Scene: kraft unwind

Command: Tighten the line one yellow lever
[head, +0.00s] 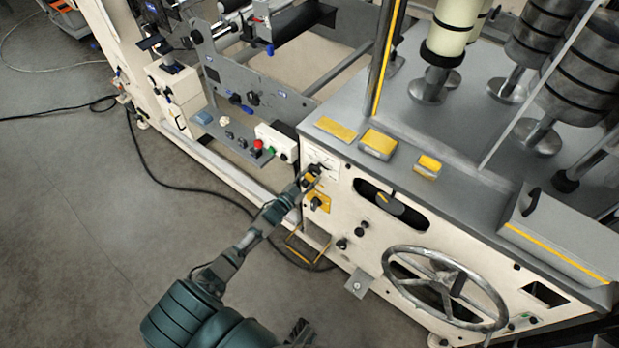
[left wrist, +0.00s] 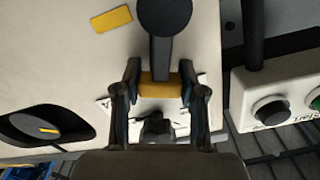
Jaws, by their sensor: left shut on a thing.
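My left gripper (head: 313,172) reaches the upper left of the cream machine panel. In the left wrist view (left wrist: 160,90), its two fingers are shut on the yellow lever (left wrist: 160,84), one on each side of the yellow part. A grey stem with a round dark knob (left wrist: 164,16) extends above that part. In the head view my gripper mostly hides the lever. A dark part at the bottom edge (head: 299,333) may be my right gripper; its fingers cannot be made out.
Just below the gripper is a second switch on a yellow plate (head: 318,201). A button box (head: 277,142) sits to the left. A large handwheel (head: 446,288) and a dark slot with a handle (head: 392,203) are to the right. Open floor lies at left.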

